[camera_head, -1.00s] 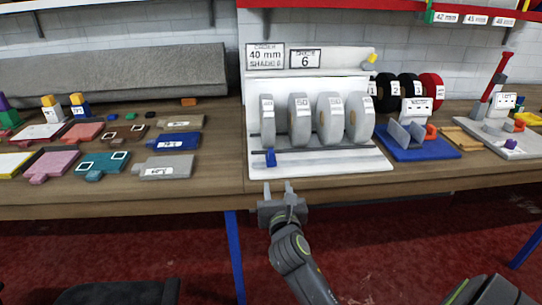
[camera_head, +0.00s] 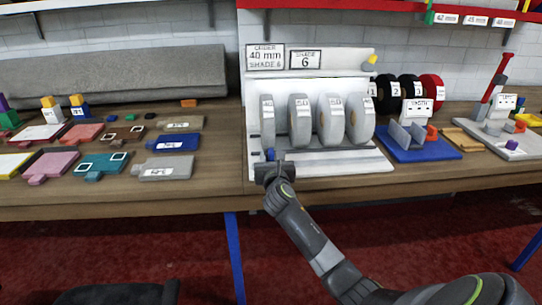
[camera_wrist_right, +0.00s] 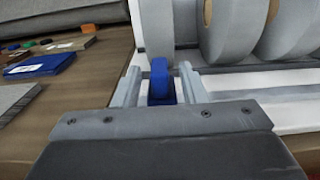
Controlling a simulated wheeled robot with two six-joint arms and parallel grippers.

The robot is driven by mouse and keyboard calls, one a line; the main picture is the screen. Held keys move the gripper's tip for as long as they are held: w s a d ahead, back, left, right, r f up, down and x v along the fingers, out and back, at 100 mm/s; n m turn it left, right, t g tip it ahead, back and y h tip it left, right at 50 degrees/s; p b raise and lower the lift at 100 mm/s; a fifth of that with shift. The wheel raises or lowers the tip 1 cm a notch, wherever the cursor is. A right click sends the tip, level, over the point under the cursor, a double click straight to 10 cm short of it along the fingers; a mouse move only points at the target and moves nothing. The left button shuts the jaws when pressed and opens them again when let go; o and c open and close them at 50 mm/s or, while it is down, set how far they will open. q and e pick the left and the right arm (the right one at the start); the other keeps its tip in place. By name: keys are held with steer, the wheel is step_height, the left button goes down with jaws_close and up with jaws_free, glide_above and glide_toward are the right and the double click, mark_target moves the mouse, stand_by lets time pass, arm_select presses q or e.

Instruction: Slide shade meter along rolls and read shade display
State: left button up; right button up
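The shade meter appears as a small blue block (camera_head: 270,154) at the left end of the dark rail on the white stand (camera_head: 345,168), below the leftmost of several upright grey rolls (camera_head: 301,122). My right gripper (camera_head: 274,158) is at the blue block. In the right wrist view the blue block (camera_wrist_right: 160,82) stands between the two grey fingers, which look spread with narrow gaps beside it; contact is not clear. A sign reading "SHADE 6" (camera_head: 305,60) is above the rolls, beside an order sign (camera_head: 265,58) reading 40 mm, shade 6. My left gripper is out of view.
Coloured sample swatches (camera_head: 100,165) lie on the wooden table to the left. A blue holder (camera_head: 420,150) stands right of the stand, with black and red rolls (camera_head: 410,90) behind. A red-handled tool (camera_head: 495,78) is far right. The table strip left of the stand is clear.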

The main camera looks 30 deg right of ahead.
steer(key=shift+x, duration=0.85)
jaws_close()
